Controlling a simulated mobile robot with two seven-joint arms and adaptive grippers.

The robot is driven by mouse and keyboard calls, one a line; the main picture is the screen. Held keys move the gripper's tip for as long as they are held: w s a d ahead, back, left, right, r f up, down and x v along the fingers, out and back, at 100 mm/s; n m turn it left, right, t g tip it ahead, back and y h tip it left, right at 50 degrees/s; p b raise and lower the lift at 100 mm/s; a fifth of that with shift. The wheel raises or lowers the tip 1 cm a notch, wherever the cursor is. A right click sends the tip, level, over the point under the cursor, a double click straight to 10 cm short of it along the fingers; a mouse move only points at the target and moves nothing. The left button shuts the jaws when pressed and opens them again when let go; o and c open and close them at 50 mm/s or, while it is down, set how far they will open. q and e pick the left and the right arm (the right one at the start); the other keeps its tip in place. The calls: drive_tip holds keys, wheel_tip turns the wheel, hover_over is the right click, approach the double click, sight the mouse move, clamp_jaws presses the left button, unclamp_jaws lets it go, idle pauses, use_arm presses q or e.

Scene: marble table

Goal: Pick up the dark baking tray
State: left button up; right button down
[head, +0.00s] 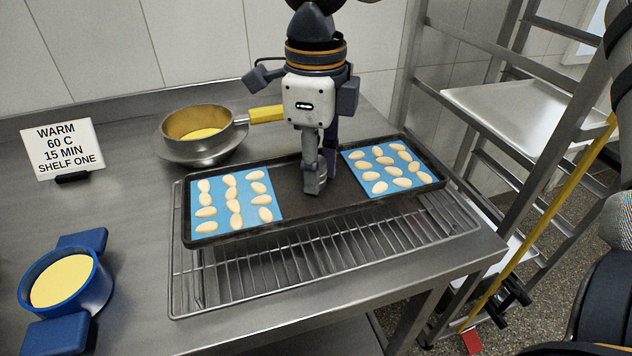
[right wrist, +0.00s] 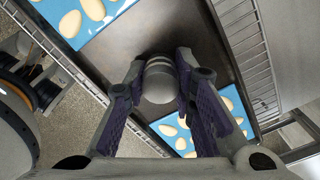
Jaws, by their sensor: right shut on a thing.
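The dark baking tray (head: 300,205) lies across a wire rack (head: 330,255) on the steel table. It carries two blue mats with pale oval dough pieces, a left mat (head: 225,185) and a right mat (head: 372,155), with bare dark metal between them. My right gripper (head: 313,185) comes down from above over this bare middle. Its fingers are closed on a grey rounded knob (right wrist: 160,82), seen between the purple-padded fingers in the right wrist view. The knob's base is partly hidden. I cannot tell whether the tray touches the rack. My left gripper is not in view.
A metal pan (head: 200,145) with a yellow handle stands behind the tray. A blue pot (head: 65,285) with yellow contents is at front left. A sign (head: 63,150) reads WARM 60 C 15 MIN SHELF ONE. A shelf rack (head: 510,120) and a yellow pole (head: 540,215) stand right.

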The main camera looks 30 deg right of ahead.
drive_tip(key=a+r, duration=0.1)
drive_tip(key=s+a+r, duration=0.1)
drive_tip(key=r, duration=0.1)
drive_tip(key=s+a+r, duration=0.1)
drive_tip(key=r, duration=0.1)
drive_tip(key=shift+s+a, duration=0.1)
drive_tip(key=shift+a, duration=0.2)
drive_tip(key=s+a+r, duration=0.5)
drive_tip(key=a+r, duration=0.3)
drive_tip(key=shift+r, duration=0.35)
drive_tip(key=shift+s+a, duration=0.1)
drive_tip(key=shift+s, duration=0.05)
